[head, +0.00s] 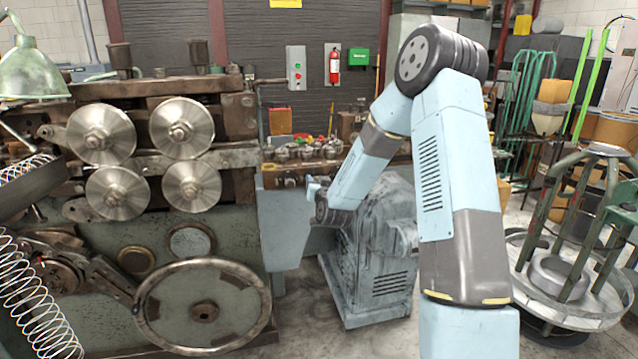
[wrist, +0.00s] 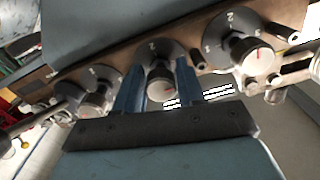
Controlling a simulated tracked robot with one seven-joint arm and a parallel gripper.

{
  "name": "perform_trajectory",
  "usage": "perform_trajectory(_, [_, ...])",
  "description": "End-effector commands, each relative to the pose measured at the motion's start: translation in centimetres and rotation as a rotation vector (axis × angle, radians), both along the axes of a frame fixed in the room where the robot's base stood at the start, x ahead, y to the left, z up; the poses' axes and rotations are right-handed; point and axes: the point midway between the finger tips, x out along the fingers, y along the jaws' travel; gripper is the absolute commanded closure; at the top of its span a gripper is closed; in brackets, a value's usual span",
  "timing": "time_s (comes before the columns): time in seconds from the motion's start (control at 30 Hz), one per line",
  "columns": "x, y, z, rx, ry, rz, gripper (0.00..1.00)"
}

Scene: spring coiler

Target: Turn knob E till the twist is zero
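A row of round knobs with dark numbered dials runs along a brown metal rail (wrist: 120,62) in the wrist view. My gripper (wrist: 157,66) has its two blue fingers on either side of the middle knob (wrist: 161,84), which has a pale face with a red mark. The gap between the fingers is about as wide as this knob; I cannot tell whether they touch it. No letter is readable, so I cannot tell which is knob E. In the head view my gripper (head: 314,188) is small and partly hidden.
The coiling machine with its steel rollers (head: 103,134) and large handwheel (head: 203,306) stands at the left. Small rods and posts (wrist: 295,78) stick out near the right knob. A round wire stand (head: 560,280) is at the right.

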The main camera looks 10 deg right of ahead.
Motion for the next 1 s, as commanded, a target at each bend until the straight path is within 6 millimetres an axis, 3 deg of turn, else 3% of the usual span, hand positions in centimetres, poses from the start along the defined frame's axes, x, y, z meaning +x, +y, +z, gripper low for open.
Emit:
perform_trajectory(0.37, [0.0, 0.0, 0.0, 0.000, 0.000, 0.000, 0.98])
perform_trajectory(0.4, [0.0, -1.2, 0.0, -0.001, 0.001, -0.004, 0.99])
perform_trajectory(0.77, [0.0, -0.2, 0.0, -0.078, 0.001, -0.004, 0.99])
perform_trajectory(1.0, [0.0, -0.1, 0.0, -0.254, 0.000, -0.002, 0.99])
